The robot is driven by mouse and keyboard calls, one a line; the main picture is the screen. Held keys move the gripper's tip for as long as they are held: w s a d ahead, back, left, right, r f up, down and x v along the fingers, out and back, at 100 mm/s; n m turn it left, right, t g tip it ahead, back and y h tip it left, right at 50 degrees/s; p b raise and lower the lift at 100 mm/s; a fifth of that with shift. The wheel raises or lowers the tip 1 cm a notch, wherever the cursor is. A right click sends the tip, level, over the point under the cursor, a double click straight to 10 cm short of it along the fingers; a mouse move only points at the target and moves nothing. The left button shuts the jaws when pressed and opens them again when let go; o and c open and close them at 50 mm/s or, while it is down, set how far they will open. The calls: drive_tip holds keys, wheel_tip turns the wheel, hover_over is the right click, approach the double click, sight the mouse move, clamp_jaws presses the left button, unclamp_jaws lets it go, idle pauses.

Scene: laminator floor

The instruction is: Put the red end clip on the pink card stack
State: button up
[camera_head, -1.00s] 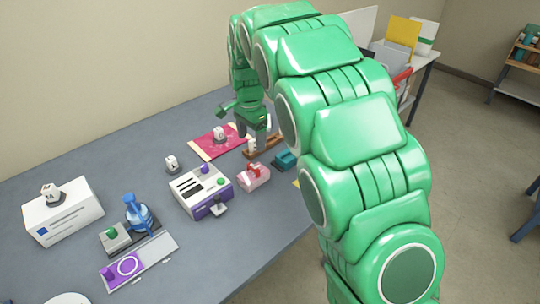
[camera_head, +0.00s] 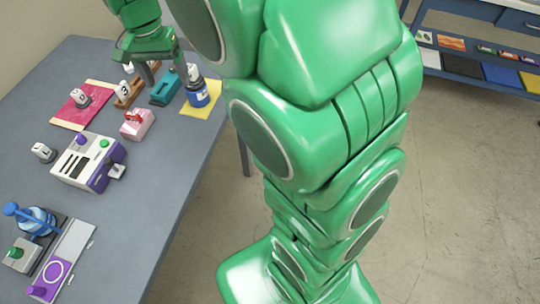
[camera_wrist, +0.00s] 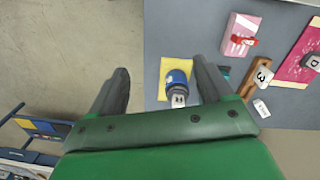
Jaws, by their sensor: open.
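The pink card stack (camera_head: 138,125) is a small pink block on the grey table, also seen in the wrist view (camera_wrist: 235,44). The red end clip (camera_head: 133,117) shows against its top, and in the wrist view (camera_wrist: 244,40) it shows at one side of the stack. Whether it is seated there I cannot tell. My gripper (camera_head: 165,76) is open and empty above the table, beyond the pink stack, near the teal holder. In the wrist view its fingers (camera_wrist: 160,85) are spread apart, and the stack lies outside them to the upper right.
A blue bottle (camera_head: 199,93) stands on a yellow sheet (camera_head: 205,107) near the table edge. A teal holder (camera_head: 164,89) and a wooden block (camera_head: 126,95) stand near the gripper. A red mat (camera_head: 72,110) and a white-purple machine (camera_head: 86,163) are left.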

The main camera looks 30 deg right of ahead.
drive_tip(key=s+d+n, duration=0.3)
drive_tip(key=s+d, duration=0.2)
drive_tip(key=s, duration=1)
drive_tip(key=s+d+n+g, duration=0.1)
drive_tip(key=s+d+n, duration=0.2)
drive_tip(key=s, duration=1.2)
drive_tip(key=shift+d+f, duration=0.45)
drive_tip(key=shift+d, duration=0.6)
